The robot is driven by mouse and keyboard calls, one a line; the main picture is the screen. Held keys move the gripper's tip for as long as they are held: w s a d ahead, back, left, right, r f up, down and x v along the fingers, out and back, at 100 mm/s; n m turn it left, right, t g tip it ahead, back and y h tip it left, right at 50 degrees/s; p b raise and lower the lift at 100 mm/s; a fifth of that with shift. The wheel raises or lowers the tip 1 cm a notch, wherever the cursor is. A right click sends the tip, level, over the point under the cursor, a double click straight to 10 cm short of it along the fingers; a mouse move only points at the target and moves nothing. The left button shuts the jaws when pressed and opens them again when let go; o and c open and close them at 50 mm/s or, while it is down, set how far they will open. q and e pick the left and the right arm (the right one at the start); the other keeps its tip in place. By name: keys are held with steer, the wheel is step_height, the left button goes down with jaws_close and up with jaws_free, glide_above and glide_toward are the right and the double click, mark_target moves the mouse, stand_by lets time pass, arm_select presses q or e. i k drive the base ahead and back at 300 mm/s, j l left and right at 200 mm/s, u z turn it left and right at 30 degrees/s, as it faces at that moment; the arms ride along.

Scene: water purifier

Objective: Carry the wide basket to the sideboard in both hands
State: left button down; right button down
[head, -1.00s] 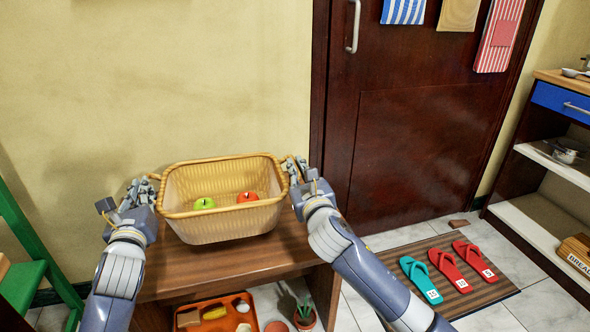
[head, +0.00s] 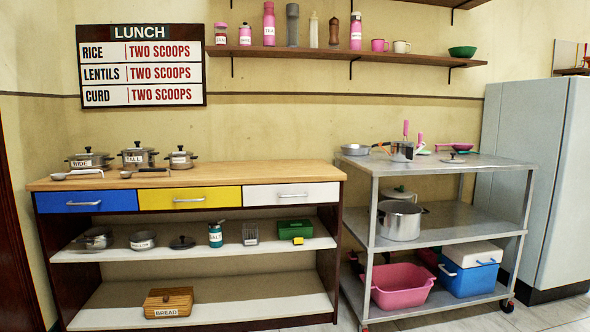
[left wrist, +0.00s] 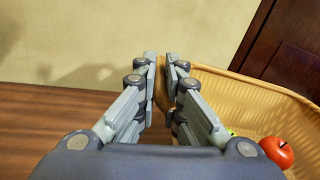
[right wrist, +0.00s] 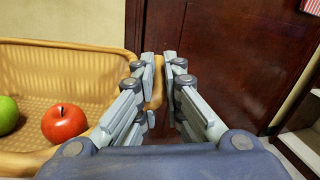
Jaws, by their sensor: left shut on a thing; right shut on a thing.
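The wide tan wicker basket (left wrist: 235,92) shows in the left wrist view, with a red apple (left wrist: 277,152) and a sliver of a green one inside. The basket also shows in the right wrist view (right wrist: 70,72), with the red apple (right wrist: 65,122) and green apple (right wrist: 7,115). My left gripper (left wrist: 162,62) is shut on one end handle, my right gripper (right wrist: 160,62) on the other. Whether the basket touches the bench is hidden. The sideboard (head: 250,173) has a wooden top and blue, yellow and white drawers. Neither gripper is in the head view.
Lidded pots (head: 138,157) and ladles fill the sideboard top's left part; its right part is clear. A steel trolley (head: 440,168) stands to its right. A brown bench (left wrist: 50,120) is beside the basket. A dark red door (right wrist: 215,60) is near my right gripper.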

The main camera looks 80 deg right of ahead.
mark_target(270, 167)
steer(key=l+z, duration=0.1)
steer(key=z, duration=2.25)
steer(key=i+l+z, duration=0.1)
steer(key=i, duration=0.35)
steer(key=i+l, duration=0.25)
steer(key=i, duration=0.2)
steer(key=l+z, duration=0.05)
